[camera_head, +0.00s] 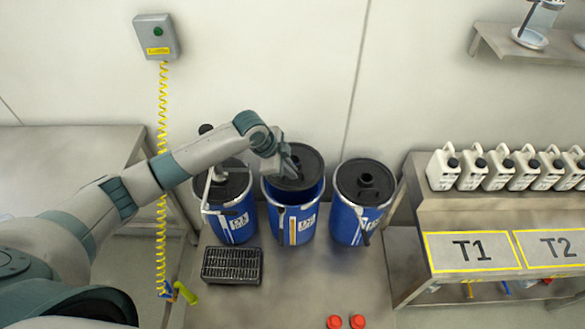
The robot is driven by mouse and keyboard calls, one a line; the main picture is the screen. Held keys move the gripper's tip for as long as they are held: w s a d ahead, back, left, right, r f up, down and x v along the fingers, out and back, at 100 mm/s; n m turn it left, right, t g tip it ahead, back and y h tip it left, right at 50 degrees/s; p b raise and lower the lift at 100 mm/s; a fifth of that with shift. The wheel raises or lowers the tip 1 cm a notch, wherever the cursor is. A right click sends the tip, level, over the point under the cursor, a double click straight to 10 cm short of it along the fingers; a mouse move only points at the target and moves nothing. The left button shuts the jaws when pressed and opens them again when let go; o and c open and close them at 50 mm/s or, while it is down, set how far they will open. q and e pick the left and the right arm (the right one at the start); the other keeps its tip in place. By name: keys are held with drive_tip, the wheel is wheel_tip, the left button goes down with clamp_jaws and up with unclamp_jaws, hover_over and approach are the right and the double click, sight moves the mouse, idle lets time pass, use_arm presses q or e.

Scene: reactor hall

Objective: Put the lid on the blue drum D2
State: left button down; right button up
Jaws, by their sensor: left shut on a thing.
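The blue drum D2 (302,222) stands in the middle of a row of three blue drums. A black round lid (309,160) is over its top, set towards the back. Blue inner wall shows below the lid's front and right edge, so the lid sits apart from the rim there. My left gripper (288,168) reaches in from the left and is shut on the lid near its middle. The fingertips are partly hidden against the dark lid. My right gripper is not in view.
Drum D1 (237,222) stands close on the left and another lidded drum (352,222) on the right. A black grate (231,265) lies in front of D1. Two red caps (345,322) lie at the front. A bench (415,215) with white canisters (498,168) is at right.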

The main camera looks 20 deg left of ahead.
sight(290, 180)
use_arm(q)
wheel_tip(290, 180, down, 5)
drive_tip(key=b, duration=0.5)
drive_tip(key=shift+r, duration=0.1)
idle(0.7)
drive_tip(key=shift+w+r+p, duration=0.1)
drive_tip(key=shift+r+p, duration=0.05)
drive_tip(key=shift+p, duration=0.35)
drive_tip(key=shift+f+b, duration=0.7)
drive_tip(key=shift+f, duration=0.7)
drive_tip(key=shift+w+p, duration=0.1)
drive_tip(key=shift+p, duration=0.4)
idle(1.7)
drive_tip(key=shift+a+f+b, duration=0.1)
drive_tip(key=shift+f+b, duration=0.25)
drive_tip(key=shift+f, duration=0.4)
idle(0.9)
drive_tip(key=c, duration=1.8)
unclamp_jaws()
